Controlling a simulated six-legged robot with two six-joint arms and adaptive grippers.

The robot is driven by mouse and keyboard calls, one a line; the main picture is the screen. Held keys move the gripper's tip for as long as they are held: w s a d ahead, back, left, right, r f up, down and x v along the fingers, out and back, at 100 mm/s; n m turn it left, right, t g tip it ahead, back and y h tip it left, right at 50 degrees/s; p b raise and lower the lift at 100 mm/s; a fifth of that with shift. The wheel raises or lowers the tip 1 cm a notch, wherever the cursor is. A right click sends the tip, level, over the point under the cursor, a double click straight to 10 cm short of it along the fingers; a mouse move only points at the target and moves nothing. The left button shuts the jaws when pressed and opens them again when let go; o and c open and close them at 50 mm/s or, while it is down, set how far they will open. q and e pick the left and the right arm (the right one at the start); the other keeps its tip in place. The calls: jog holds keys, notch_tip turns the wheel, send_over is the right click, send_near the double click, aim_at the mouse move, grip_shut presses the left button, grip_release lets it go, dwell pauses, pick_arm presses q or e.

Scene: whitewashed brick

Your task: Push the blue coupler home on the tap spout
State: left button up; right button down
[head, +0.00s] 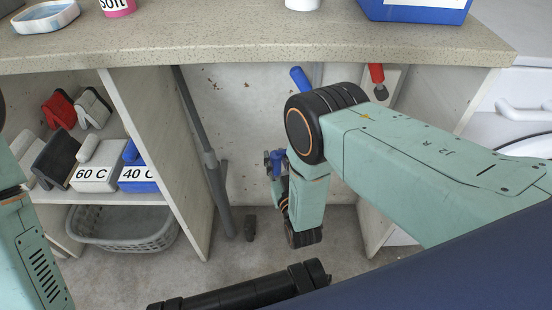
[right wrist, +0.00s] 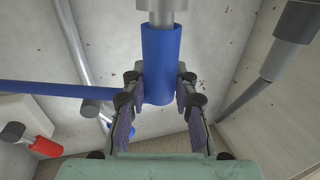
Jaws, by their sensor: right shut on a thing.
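The blue coupler (right wrist: 158,55) is an upright blue cylinder in the middle of the right wrist view. A grey metal spout end (right wrist: 161,6) meets its top; how deep the spout sits inside is hidden. My right gripper (right wrist: 158,98) is shut on the coupler's lower part, one finger on each side. In the head view, the right gripper (head: 275,160) shows small under the counter, with a bit of blue between its fingers. A blue tube (right wrist: 50,89) runs from the left behind a finger; I cannot tell whether it joins the coupler. My left gripper is out of view.
The counter (head: 240,35) overhangs the work space. A grey pipe (head: 205,150) stands to the gripper's left. A red-handled part (head: 377,73) is at the right, also low left in the wrist view (right wrist: 45,147). Shelves hold a grey basket (head: 125,228) and labelled boxes (head: 95,178).

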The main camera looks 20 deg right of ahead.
jog(key=shift+f+b, duration=0.5)
jog(key=shift+f, duration=0.1)
jog(key=c, duration=1)
grip_release()
jog(key=shift+s, duration=3.75)
